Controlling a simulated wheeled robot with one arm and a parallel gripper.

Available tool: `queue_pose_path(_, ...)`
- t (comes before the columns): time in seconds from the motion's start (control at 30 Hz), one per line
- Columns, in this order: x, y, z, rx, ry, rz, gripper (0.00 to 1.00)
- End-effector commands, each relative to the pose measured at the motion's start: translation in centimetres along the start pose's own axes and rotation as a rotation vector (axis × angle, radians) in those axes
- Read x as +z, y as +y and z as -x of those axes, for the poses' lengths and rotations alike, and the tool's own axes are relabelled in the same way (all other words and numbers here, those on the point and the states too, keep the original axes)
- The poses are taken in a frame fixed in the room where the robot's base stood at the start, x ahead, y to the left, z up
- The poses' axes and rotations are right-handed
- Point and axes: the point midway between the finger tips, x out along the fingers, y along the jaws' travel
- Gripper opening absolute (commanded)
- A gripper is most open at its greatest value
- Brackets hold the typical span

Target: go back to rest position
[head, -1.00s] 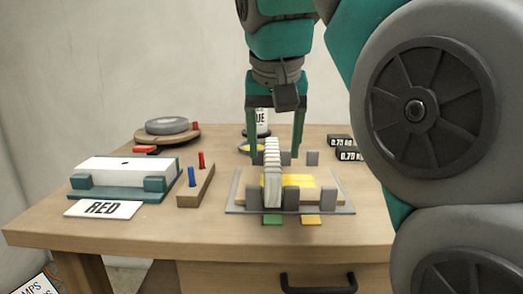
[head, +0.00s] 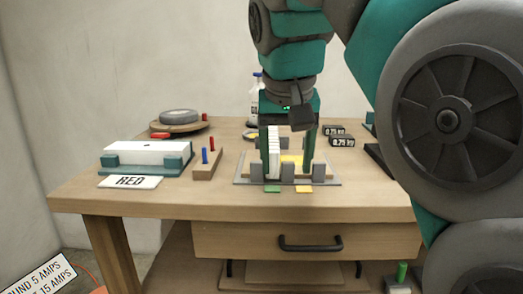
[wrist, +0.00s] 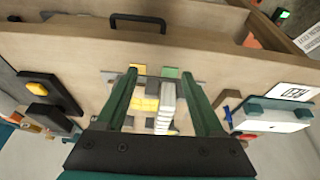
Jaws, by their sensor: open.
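My gripper (head: 287,158) is open, pointing down over the grey fixture plate (head: 240,182) on the wooden table. An upright, ribbed white piece (head: 274,150) stands on the fixture, close to the left finger in the head view. A yellow piece (head: 292,160) lies beside it. In the wrist view both fingers (wrist: 160,78) are spread, with the white piece (wrist: 167,100) and yellow piece (wrist: 145,103) showing between them. The white piece is nearer the right finger there, and I see no grip on it. The fingertips' exact height is unclear.
Grey posts stand around the fixture. To the left are a white block in a teal holder (head: 148,154), a RED card (head: 130,182) and a wooden peg block (head: 207,164). A bottle (head: 256,88) stands behind, black 0.75 kg weights (head: 340,141) to the right. A drawer handle (head: 310,243) is in front.

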Motion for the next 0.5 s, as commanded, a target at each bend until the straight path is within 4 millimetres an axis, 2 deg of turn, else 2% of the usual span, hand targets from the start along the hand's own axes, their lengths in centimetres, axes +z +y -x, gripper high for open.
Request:
queue_pose_path(0.27,2.5,2.1,-3.4,0.023,-0.066,0.019,0.7)
queue_pose_path(0.37,4.1,3.2,-5.3,0.032,-0.1,0.028,0.7)
queue_pose_path(0.5,7.5,5.1,-8.7,0.04,-0.168,0.039,0.7)
